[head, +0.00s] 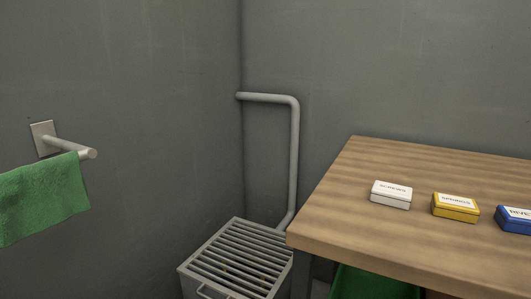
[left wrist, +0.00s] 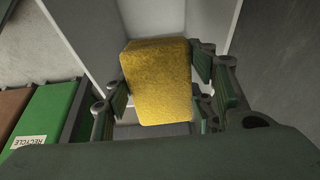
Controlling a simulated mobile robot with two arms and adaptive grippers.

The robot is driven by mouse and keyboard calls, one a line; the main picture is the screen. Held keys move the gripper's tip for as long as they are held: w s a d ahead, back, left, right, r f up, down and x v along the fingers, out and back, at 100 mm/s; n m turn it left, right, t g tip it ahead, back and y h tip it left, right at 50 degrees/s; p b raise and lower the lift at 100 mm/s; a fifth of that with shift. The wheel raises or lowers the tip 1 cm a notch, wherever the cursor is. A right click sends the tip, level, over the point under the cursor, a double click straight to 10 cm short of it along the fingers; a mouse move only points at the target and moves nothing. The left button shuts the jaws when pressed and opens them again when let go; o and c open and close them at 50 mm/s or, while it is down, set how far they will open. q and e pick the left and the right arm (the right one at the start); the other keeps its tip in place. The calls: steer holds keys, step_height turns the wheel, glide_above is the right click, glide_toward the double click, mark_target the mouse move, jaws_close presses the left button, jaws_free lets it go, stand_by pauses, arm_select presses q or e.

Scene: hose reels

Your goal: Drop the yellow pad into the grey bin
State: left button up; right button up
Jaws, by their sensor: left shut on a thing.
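The yellow pad (left wrist: 158,82) is in the left wrist view, a rough-textured block with rounded corners. My left gripper (left wrist: 162,70) is shut on it, with dark green finger pads at its left and right sides. Pale grey upright walls (left wrist: 78,35) show behind and around the pad. They look like the inside of a grey bin, but I cannot tell for sure. The pad hides part of what is behind it. The head view shows neither the pad nor a gripper. My right gripper is not in view.
A green bin (left wrist: 42,112) marked RECYCLE and a brown bin (left wrist: 14,107) stand at the left wrist view's left. The head view shows a wooden table (head: 335,225) with small boxes, a slatted grey box (head: 240,255), a pipe (head: 294,150) and a green towel (head: 42,200) on a rail.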

arm_select(q)
steer(key=o, duration=1.2)
steer(key=v, duration=0.6)
steer(key=shift+w, duration=0.1)
steer(key=shift+v, duration=0.75)
